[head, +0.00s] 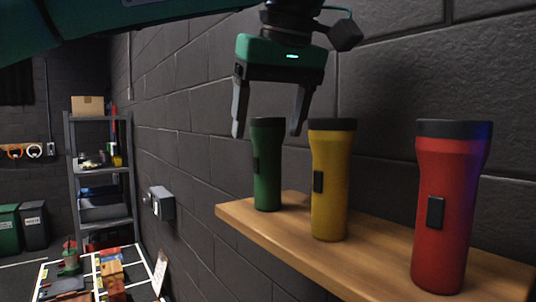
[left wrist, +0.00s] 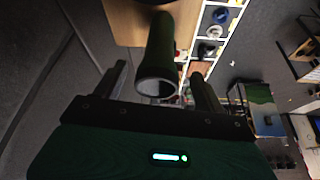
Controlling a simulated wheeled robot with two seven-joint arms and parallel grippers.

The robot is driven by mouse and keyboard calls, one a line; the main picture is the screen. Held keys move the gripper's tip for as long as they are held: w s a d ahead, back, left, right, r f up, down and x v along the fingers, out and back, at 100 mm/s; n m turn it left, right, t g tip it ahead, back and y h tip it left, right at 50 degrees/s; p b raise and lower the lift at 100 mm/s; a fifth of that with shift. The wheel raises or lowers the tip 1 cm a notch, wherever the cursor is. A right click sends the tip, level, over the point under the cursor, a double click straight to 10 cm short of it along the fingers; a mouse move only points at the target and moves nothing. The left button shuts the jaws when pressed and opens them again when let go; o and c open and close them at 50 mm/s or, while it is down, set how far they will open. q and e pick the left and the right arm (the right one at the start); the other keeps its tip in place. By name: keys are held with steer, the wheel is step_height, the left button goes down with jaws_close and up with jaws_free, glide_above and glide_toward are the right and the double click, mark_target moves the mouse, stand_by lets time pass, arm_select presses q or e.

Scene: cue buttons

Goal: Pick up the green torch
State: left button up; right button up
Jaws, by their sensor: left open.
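The green torch (head: 267,165) stands upright on a wooden shelf (head: 375,250), at the shelf's left end in the head view. A yellow torch (head: 330,185) stands to its right, and a red torch (head: 448,210) stands farther right. My left gripper (head: 267,132) is open, its fingers pointing down on either side of the green torch's dark top. In the left wrist view the green torch (left wrist: 159,50) lies between the open fingers (left wrist: 160,85), with its pale round end toward the camera. I cannot tell whether the fingers touch it. My right gripper is not in view.
A dark block wall (head: 400,70) runs close behind the shelf. A grey wall box (head: 161,202) is mounted farther left. A storage rack (head: 100,175) and green bin (head: 9,230) stand in the background. The yellow torch is close to the gripper's right finger.

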mark_target(266, 139)
arm_select(q)
steer(key=x, duration=0.2)
steer(key=p+x, duration=0.1)
steer(key=x, duration=0.1)
steer(key=shift+w+r, duration=0.15)
steer(key=shift+w, duration=0.15)
steer(key=shift+s, duration=0.1)
steer(key=shift+c, duration=0.2)
steer(key=c, duration=1.1)
steer(key=shift+r, duration=0.1)
steer(key=shift+c, duration=0.2)
